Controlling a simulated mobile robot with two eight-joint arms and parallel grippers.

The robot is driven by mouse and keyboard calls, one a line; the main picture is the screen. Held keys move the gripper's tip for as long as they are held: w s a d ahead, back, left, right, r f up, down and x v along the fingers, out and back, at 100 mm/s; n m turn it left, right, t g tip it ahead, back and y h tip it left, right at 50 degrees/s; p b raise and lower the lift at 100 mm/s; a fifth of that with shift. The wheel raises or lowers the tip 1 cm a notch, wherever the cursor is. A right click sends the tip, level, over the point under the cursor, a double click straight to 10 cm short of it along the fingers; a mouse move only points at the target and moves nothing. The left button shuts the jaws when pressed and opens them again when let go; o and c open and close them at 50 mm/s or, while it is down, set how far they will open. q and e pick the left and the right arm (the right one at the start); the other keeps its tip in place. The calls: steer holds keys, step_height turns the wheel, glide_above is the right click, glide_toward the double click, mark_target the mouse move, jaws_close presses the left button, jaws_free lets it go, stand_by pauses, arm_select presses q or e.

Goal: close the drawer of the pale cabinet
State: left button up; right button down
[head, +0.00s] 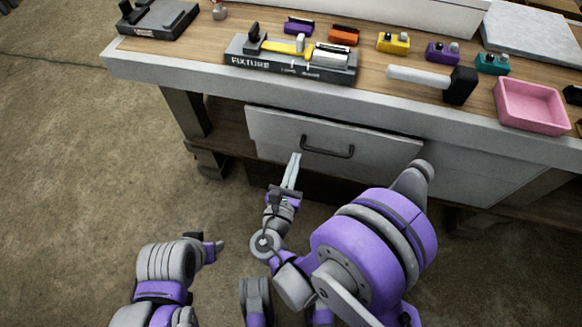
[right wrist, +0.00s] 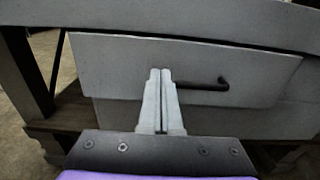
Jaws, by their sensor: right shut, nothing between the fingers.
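The pale cabinet (head: 481,175) is under the workbench. Its drawer (head: 375,155) has a light grey front with a dark bar handle (head: 327,150). The drawer front stands slightly out, with a dark gap along its top edge in the right wrist view (right wrist: 110,58). My right gripper (head: 296,157) is shut and empty, its fingertips in front of the drawer front, just left of the handle. The fingertips (right wrist: 160,72) overlap the front in the wrist view; I cannot tell whether they touch it. My left gripper (head: 217,245) is low at the left, away from the drawer; its jaw state is unclear.
The workbench top (head: 210,60) overhangs the drawer. It carries a grey fixture (head: 290,66), a mallet (head: 432,80), a pink tray (head: 532,107) and several coloured blocks. A wooden bench leg (head: 187,112) stands left of the drawer. The concrete floor (head: 80,170) at left is clear.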

mark_target(306, 126)
steer(key=x, duration=0.9)
steer(key=shift+f+b, duration=0.1)
steer(key=shift+b, duration=0.3)
steer(key=shift+w, duration=0.1)
steer(key=x, duration=0.4)
steer(key=shift+w+d, duration=0.15)
steer(key=shift+w, duration=0.15)
steer(key=shift+s, duration=0.1)
